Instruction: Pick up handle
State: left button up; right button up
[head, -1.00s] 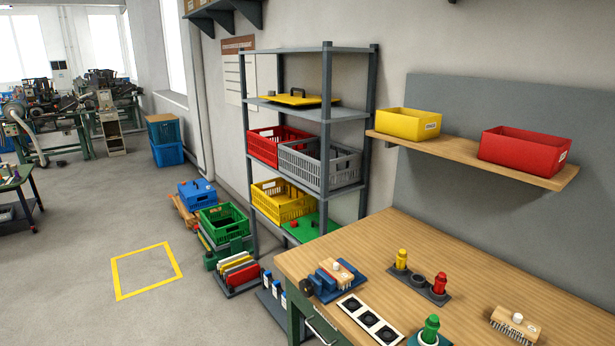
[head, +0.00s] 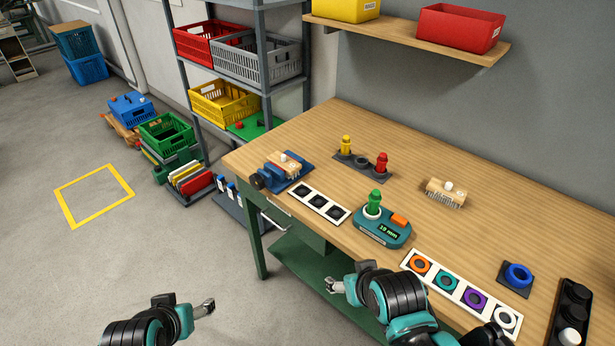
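Nothing in view is marked as the handle, so I cannot tell which piece is meant. Handle-like pieces on the wooden workbench (head: 300,150) are a yellow one (head: 346,146) and a red one (head: 381,164) upright in a dark holder, and a green one (head: 375,202) upright on a teal device reading "19 mm" (head: 383,233). My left gripper (head: 208,307) is over the floor, left of the bench and apart from everything. My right gripper (head: 331,286) is low at the bench's front edge, below the teal device. Both look empty; their finger gaps are too small to judge.
A wooden brush block (head: 446,189) lies on the bench, another sits on a blue fixture (head: 284,166). A strip of coloured rings (head: 461,291), a blue ring (head: 518,274) and a black holder (head: 571,310) line the right front. A crate shelf (head: 265,65) stands behind left.

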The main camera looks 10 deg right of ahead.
aim_at(375, 198)
jog(key=i+j+z, duration=0.1)
jog(key=i+z, duration=0.15)
jog(key=z, duration=0.2)
jog(key=i+j+z, duration=0.15)
jog(key=z, duration=0.25)
jog(key=i+j+z, duration=0.25)
jog(key=z, duration=0.2)
